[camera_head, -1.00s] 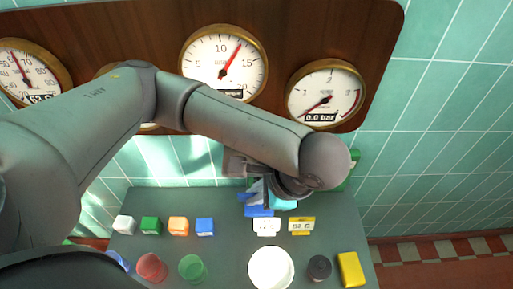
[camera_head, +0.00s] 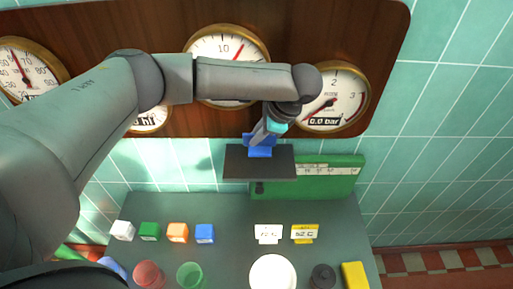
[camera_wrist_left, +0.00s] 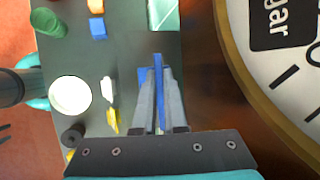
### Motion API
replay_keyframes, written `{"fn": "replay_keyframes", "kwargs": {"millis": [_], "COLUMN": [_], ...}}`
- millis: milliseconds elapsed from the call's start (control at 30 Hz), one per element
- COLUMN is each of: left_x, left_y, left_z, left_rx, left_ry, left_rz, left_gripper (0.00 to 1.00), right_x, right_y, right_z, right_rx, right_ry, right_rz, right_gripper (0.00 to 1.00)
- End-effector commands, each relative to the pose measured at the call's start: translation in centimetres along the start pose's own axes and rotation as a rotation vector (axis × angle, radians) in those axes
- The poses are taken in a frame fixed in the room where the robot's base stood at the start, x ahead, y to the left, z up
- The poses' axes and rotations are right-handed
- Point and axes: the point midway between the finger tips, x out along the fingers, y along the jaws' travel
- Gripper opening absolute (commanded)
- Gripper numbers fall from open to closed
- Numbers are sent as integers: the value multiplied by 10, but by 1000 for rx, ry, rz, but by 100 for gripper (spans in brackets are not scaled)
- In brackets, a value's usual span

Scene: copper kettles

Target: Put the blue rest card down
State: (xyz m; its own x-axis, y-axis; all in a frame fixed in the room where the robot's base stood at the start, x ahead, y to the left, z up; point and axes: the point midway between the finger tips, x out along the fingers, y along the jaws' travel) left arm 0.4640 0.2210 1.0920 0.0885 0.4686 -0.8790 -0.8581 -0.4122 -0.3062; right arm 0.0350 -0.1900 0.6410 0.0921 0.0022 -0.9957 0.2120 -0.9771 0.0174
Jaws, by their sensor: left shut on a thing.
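The blue rest card (camera_head: 260,150) is small and bright blue. My left gripper (camera_head: 265,133) is shut on it and holds it up, above the table in the picture and just below the gauges. In the left wrist view the card (camera_wrist_left: 158,66) shows as a thin blue strip, edge-on between the fingertips (camera_wrist_left: 156,84). Its face is mostly hidden there. My right gripper is not in view.
The dark table (camera_head: 225,215) carries a white card (camera_head: 268,233), a yellow card (camera_head: 304,233), several cubes, cups and a white round dish (camera_head: 272,273). A green board (camera_head: 325,185) stands behind. A dark panel (camera_head: 240,165) shows below the blue card; I cannot tell its role.

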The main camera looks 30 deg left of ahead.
Motion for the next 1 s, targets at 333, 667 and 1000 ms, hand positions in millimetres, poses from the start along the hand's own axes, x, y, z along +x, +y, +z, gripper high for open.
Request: {"fn": "replay_keyframes", "kwargs": {"millis": [333, 667, 1000], "left_x": [36, 44, 47], "left_y": [12, 11, 12], "left_z": [-15, -19, -20], "left_rx": [-2, -2, -2], "left_ry": [-1, 2, 2], "left_rz": [-2, -3, -2], "left_gripper": [0, 0, 26], "right_x": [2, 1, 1], "right_y": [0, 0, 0], "right_z": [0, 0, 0], "right_rx": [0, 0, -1], "right_ry": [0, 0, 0], "right_rz": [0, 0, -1], "right_gripper": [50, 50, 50]}}
